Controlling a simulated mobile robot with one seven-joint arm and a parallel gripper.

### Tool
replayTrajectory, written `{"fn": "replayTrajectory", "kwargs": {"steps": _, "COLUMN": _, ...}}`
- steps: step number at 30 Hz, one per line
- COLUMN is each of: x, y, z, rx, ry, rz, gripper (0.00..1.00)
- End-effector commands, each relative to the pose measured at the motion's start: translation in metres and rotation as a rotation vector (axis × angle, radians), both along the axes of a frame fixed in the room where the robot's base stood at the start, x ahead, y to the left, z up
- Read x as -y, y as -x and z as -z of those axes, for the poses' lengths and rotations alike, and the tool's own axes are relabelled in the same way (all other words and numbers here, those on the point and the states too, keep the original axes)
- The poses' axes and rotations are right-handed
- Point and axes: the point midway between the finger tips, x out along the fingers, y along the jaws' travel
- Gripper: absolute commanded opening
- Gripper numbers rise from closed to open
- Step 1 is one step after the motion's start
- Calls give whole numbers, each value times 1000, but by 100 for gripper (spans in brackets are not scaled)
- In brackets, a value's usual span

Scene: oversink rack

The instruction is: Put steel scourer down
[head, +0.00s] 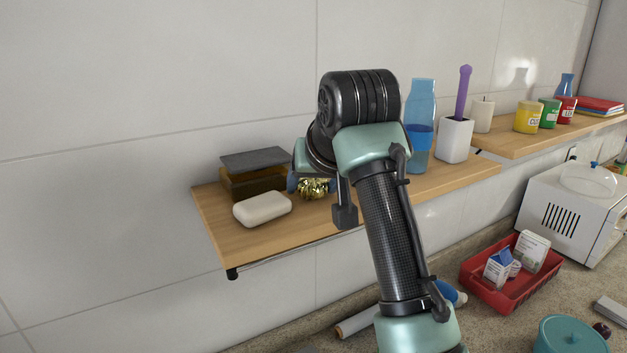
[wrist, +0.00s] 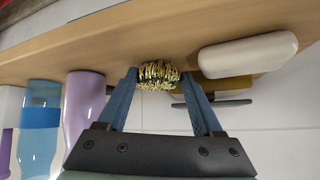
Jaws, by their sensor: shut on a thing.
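The steel scourer (head: 314,188) is a shiny gold-coloured ball of metal curls at the wooden shelf (head: 290,225). The wrist view shows the scourer (wrist: 158,75) between the two blue fingers of my gripper (wrist: 158,76), which is shut on it. The wrist view is upside down, and the scourer's underside appears at or very near the shelf surface; I cannot tell whether it bears on it. In the head view my arm hides much of my gripper (head: 312,186).
A white soap bar (head: 262,207) and a brown block (head: 250,184) under a dark grey pad (head: 255,160) are left of the scourer. A blue bottle (head: 421,105) and white cup (head: 455,139) stand right. A purple bottle (wrist: 84,100) shows in the wrist view.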

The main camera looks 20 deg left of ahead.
Motion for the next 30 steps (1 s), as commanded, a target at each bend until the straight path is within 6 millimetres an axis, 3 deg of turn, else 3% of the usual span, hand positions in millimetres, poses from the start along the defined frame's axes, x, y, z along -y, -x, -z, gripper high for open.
{"fn": "replayTrajectory", "kwargs": {"steps": 7, "x": 0, "y": 0, "z": 3, "rx": 0, "ry": 0, "rz": 0, "gripper": 6}}
{"fn": "replayTrajectory", "kwargs": {"steps": 8, "x": 0, "y": 0, "z": 3, "rx": 0, "ry": 0, "rz": 0, "gripper": 69}}
{"fn": "replayTrajectory", "kwargs": {"steps": 10, "x": 0, "y": 0, "z": 2, "rx": 0, "ry": 0, "rz": 0, "gripper": 80}}
{"fn": "replayTrajectory", "kwargs": {"steps": 21, "x": 3, "y": 3, "z": -4, "rx": 0, "ry": 1, "rz": -1, "gripper": 80}}
{"fn": "replayTrajectory", "kwargs": {"steps": 30, "x": 28, "y": 38, "z": -45, "rx": 7, "ry": 0, "rz": 0, "gripper": 80}}
